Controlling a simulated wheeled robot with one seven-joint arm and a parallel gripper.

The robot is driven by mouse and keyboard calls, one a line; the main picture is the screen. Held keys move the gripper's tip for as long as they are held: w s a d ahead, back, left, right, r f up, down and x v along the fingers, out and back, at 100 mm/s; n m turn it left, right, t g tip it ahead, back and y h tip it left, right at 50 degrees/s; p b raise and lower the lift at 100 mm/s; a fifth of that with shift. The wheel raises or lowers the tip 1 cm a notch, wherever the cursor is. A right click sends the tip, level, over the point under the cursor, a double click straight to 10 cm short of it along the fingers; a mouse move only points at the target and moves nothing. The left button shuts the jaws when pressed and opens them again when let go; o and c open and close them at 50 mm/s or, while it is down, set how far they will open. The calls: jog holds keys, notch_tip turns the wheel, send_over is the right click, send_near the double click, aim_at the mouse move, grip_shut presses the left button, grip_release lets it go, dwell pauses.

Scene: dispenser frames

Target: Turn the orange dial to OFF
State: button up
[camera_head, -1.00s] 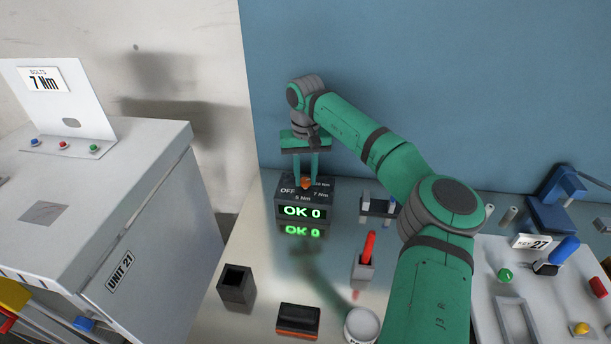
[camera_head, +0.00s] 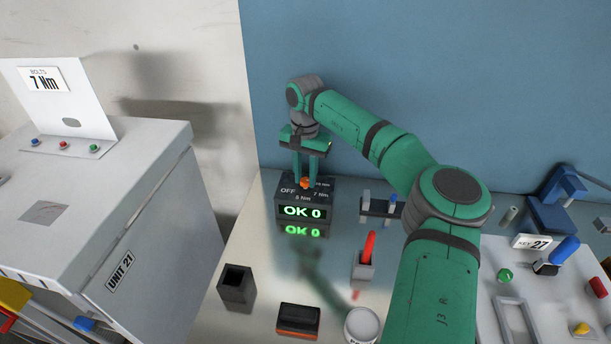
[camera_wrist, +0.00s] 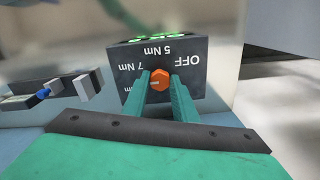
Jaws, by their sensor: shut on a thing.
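The orange dial (camera_head: 305,183) sits on top of a dark box (camera_head: 318,197) whose front display reads "OK 0" in green. My gripper (camera_head: 304,179) points down with its two green fingers around the dial. In the wrist view the orange dial (camera_wrist: 160,79) is held between the fingertips, and a small pale mark on it points left. The labels there are upside down: OFF on the right, 5 Nm above, 7 Nm on the left, and another label below 7 Nm partly hidden by a finger. The mark points to the 7 Nm side, away from OFF; the exact label is unclear.
A red-handled tool stands in a grey holder (camera_head: 363,270) to the right. A dark open box (camera_head: 237,287) and a black-and-orange block (camera_head: 298,319) are in front. A grey cabinet (camera_head: 150,230) stands left, a blue wall (camera_head: 430,80) behind.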

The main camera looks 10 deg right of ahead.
jog(key=m, duration=0.4)
jog(key=shift+m, duration=0.3)
jog(key=m, duration=0.3)
jog(key=shift+m, duration=0.3)
jog(key=m, duration=0.7)
jog(key=shift+w, duration=0.1)
jog(key=m, duration=0.7)
jog(key=shift+m, duration=0.3)
jog(key=m, duration=0.3)
jog(key=shift+d, duration=0.1)
jog(key=shift+m, duration=2.2)
jog(key=o, duration=1)
